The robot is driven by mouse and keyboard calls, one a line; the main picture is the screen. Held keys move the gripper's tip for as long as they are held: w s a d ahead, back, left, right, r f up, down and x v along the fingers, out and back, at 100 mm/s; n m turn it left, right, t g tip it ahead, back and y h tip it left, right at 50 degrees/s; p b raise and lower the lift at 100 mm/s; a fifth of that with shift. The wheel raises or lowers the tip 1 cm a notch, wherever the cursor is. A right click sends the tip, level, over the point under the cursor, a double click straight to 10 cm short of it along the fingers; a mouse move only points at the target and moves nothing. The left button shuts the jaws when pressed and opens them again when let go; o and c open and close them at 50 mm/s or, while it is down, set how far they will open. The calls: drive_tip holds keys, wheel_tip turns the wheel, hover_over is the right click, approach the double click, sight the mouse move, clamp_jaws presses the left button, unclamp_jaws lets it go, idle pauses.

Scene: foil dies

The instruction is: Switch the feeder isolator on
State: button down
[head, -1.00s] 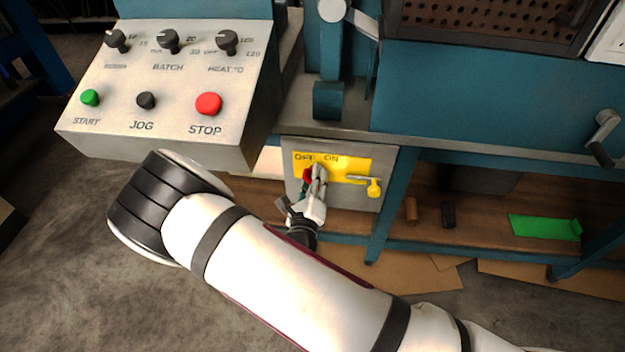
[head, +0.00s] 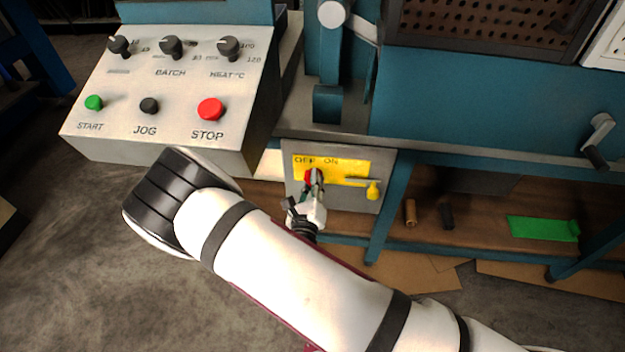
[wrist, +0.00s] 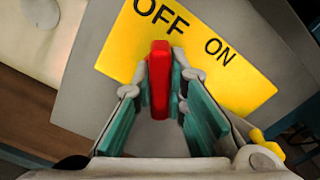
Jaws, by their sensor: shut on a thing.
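The feeder isolator is a grey box (head: 341,207) under the machine's bench, with a yellow plate (head: 345,165) marked OFF and ON. Its red handle (head: 312,175) is partly hidden by my fingers in the head view. In the wrist view the red handle (wrist: 160,80) stands between my finger pads, its far end by the right end of the word OFF and left of ON. My gripper (head: 315,180) is shut on the red handle; it also shows in the wrist view (wrist: 162,95).
A yellow lever (head: 373,189) sticks out at the plate's right side, close to my right finger in the wrist view. The control panel (head: 180,130) with knobs and buttons overhangs at upper left. A green piece (head: 542,228) lies on the lower shelf at right.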

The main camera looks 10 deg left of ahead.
drive_tip(key=m+p, duration=0.1)
drive_tip(key=m, duration=0.3)
drive_tip(key=shift+r+p, duration=0.1)
drive_tip(key=shift+p, duration=0.2)
drive_tip(key=shift+d+m+p, duration=0.1)
drive_tip(key=shift+m+p, duration=0.3)
drive_tip(key=shift+m, duration=1)
drive_tip(key=c, duration=1.6)
unclamp_jaws()
drive_tip(key=s, duration=1.2)
drive_tip(key=shift+a, duration=0.2)
